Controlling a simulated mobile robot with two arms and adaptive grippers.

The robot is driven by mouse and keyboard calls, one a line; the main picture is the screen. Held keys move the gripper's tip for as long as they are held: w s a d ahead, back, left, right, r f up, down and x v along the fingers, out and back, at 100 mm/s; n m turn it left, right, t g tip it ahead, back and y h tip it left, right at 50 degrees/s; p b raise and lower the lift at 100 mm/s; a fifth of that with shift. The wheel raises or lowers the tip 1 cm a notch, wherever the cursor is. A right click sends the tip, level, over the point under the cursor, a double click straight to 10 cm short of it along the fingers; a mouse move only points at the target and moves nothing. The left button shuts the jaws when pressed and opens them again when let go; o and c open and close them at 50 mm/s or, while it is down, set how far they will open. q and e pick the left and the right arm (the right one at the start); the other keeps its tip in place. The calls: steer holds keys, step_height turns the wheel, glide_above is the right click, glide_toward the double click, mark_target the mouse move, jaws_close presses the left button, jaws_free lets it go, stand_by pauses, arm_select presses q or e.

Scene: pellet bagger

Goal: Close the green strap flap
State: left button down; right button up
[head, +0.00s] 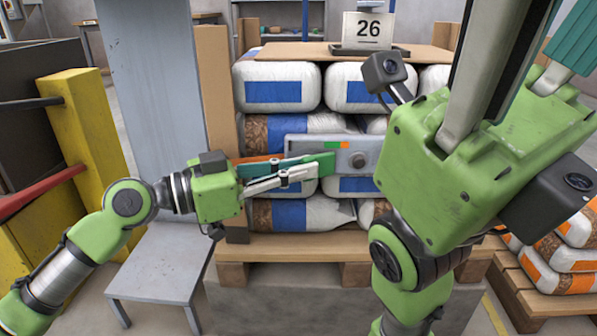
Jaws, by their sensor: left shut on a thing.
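The green strap flap (323,160) shows as a green strip in front of a long grey plate (371,145) with a round knob, at the front of the stacked bags. My left gripper (305,172) reaches in from the left and is shut on the green flap. Its fingers hide part of the flap, and the exact grip is hard to see. An orange strip (258,158) lies just left of the flap. My right gripper is large in the right foreground, with its fingers pointing up. Its fingertips are cut off by the frame edge.
Blue-labelled bags (273,88) are stacked on a wooden pallet (310,245). A sign reading 26 (368,27) stands on top. A yellow post (85,130) and a grey step (160,270) are at left. Orange-banded bags (560,262) lie at right.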

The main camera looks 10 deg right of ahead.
arm_select(q)
steer(key=c, duration=2.1)
jaws_free()
steer(key=shift+c, duration=0.2)
steer(key=shift+a, duration=0.1)
steer(key=s+a, duration=0.1)
steer(key=a, duration=0.6)
steer(key=shift+s+a, duration=0.15)
steer(key=shift+a, duration=0.2)
